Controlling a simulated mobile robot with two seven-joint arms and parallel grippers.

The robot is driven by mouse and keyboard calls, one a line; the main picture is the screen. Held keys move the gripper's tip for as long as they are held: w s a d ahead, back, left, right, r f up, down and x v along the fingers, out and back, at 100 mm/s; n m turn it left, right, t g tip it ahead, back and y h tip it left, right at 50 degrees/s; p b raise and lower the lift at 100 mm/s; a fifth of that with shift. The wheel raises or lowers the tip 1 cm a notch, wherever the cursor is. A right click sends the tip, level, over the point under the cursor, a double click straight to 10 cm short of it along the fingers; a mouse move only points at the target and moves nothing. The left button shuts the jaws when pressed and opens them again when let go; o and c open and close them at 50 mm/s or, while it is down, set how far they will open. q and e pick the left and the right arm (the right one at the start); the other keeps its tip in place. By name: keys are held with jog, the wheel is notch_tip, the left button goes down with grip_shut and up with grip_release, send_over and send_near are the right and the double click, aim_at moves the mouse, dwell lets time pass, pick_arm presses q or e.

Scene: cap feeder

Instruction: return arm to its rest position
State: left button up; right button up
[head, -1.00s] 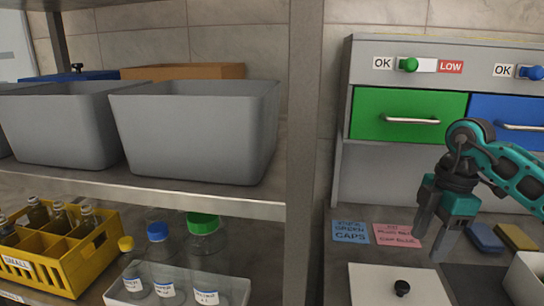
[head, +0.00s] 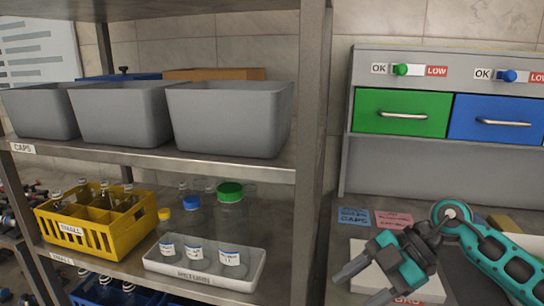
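My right gripper (head: 360,286) comes in from the right in the head view, low over the worktop at the lower right. Its two fingers point down and left and stand apart, with nothing visible between them. It hangs in front of a white board (head: 428,292), hiding much of it. My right arm is bent, with its teal link (head: 505,265) running to the lower right corner. My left gripper is not in view.
A shelf post (head: 308,180) stands left of my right gripper. The shelf holds grey bins (head: 228,120), a yellow crate (head: 92,235) of bottles and a white tray (head: 250,272) with capped jars. A cabinet has green (head: 402,125) and blue (head: 495,133) drawers. Notes (head: 354,217) lie on the worktop.

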jog(key=s+a+r+m+t+y, duration=0.25)
jog(key=a+t+y, duration=0.35)
jog(key=a+y, duration=0.35)
jog(key=d+f+m+t+h, duration=0.8)
jog(key=f+m+t+h, duration=0.35)
jog(key=m, duration=0.35)
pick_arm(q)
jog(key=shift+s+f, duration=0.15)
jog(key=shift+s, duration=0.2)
pick_arm(e)
jog(key=s+d+f+m+g+h, duration=0.1)
jog(key=s+d+f+g+h, duration=0.1)
jog(key=s+f, duration=0.4)
jog(key=s+d+f+m+g+h, duration=0.2)
jog(key=s+f, duration=0.4)
jog(key=f, duration=0.3)
jog(key=shift+s+d+g+h, duration=0.25)
jog(key=shift+s+g+h, duration=0.1)
jog(key=shift+g+h, duration=0.55)
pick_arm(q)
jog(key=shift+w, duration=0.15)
pick_arm(e)
jog(key=shift+m, duration=0.25)
